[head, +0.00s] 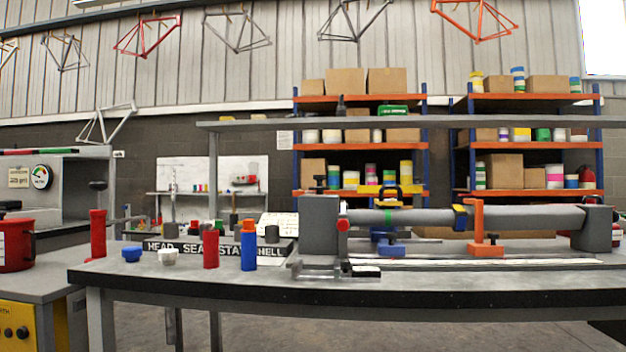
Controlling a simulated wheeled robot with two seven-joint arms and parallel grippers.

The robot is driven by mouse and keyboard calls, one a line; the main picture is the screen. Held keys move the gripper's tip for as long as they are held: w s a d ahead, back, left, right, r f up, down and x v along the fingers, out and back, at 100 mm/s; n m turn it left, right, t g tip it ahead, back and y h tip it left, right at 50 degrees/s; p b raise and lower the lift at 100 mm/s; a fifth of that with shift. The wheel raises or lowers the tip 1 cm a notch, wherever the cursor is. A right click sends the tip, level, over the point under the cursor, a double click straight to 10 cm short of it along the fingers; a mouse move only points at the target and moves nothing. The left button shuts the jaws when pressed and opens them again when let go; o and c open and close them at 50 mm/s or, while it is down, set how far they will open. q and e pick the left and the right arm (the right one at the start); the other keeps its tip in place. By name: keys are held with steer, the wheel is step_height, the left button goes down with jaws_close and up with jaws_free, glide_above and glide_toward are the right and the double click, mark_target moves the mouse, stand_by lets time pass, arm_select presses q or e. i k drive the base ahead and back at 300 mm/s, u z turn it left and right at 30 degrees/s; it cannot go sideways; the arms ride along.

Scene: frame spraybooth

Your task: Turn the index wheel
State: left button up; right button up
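On the bench stands a fixture with a grey headstock block (320,225) at its left end and a grey end block (592,228) at its right. A long grey tube (425,217) lies level between them. A red knob (343,225) sits at the headstock's right edge, and a black knob (320,182) stands on its top. I cannot tell which part is the index wheel; no wheel shows clearly. A blue and yellow clamp (388,245) and an orange bracket (478,225) are at the tube. Neither gripper is in view.
A bench (250,285) runs across the front. At its left stand a red bottle (98,233), a red cylinder (211,248), a blue cylinder (248,250), and blue (131,254) and white (168,256) caps. A labelled rack (215,248) lies behind. A red pot (15,244) is far left.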

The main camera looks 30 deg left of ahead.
mark_target(320, 189)
steer(key=k, duration=1.15)
steer(key=u, duration=0.8)
steer(key=i, duration=1.1)
steer(key=z, duration=0.1)
